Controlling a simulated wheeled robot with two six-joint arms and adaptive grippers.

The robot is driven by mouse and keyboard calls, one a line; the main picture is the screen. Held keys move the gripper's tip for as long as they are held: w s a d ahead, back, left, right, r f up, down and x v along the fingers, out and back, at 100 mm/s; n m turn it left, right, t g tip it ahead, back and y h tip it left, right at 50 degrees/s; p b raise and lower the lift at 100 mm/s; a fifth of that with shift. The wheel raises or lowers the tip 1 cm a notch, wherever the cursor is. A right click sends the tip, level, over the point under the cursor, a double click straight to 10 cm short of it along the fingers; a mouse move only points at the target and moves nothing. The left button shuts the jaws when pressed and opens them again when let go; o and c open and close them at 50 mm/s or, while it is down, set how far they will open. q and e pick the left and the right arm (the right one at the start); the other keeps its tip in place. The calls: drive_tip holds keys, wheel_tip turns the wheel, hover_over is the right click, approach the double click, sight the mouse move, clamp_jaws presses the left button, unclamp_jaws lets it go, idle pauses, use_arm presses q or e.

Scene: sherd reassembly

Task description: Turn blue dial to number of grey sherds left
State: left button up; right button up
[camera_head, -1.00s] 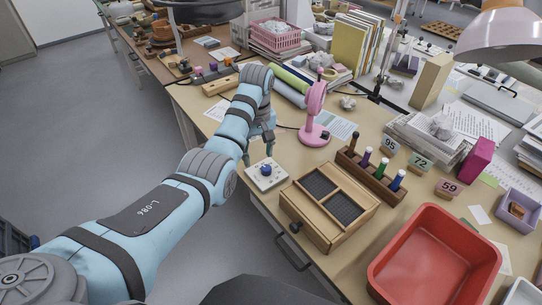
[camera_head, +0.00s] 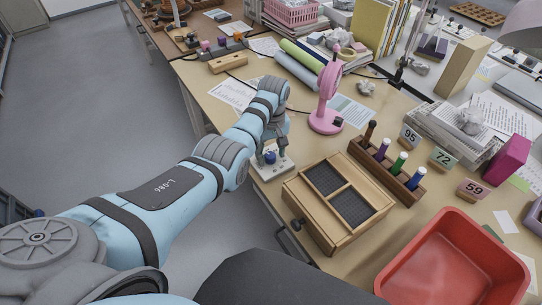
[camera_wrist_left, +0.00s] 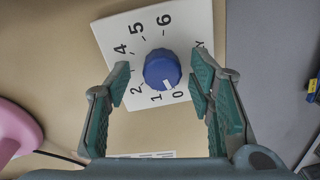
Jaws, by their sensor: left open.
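The blue dial (camera_head: 270,158) sits on a white plate (camera_head: 284,163) at the table's near left edge. In the left wrist view the blue dial (camera_wrist_left: 161,66) is seen from above, on the plate (camera_wrist_left: 180,12) with printed numbers 0, 1, 2, 4, 5 and 6 readable. Its white mark points close to 0, on the side towards 1. My left gripper (camera_wrist_left: 161,75) is open, with one finger on each side of the dial; contact is not clear. In the head view the left gripper (camera_head: 273,150) is partly hidden by its wrist. No grey sherds can be made out clearly.
A wooden box (camera_head: 296,193) with two dark-lined compartments stands right of the dial. A pink fan (camera_head: 328,98) stands behind. A rack of coloured markers (camera_head: 390,173), number cards (camera_head: 442,158) and a red bin (camera_head: 450,285) lie farther right.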

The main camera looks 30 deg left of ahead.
use_arm(q)
drive_tip(key=shift+s, duration=0.2)
drive_tip(key=shift+w, duration=0.1)
clamp_jaws()
drive_tip(key=shift+r+m+p, duration=0.2)
drive_tip(key=shift+m+p, duration=1.1)
drive_tip(key=shift+m, duration=0.3)
drive_tip(key=m+p, duration=0.1)
drive_tip(key=m, duration=0.1)
drive_tip(key=shift+m, duration=0.3)
drive_tip(key=m+p, duration=0.1)
drive_tip(key=m, duration=0.3)
drive_tip(key=shift+p, duration=0.35)
drive_tip(key=shift+f+m+t+p, duration=0.1)
drive_tip(key=shift+m+t+p, duration=0.25)
drive_tip(key=shift+m, duration=1.65)
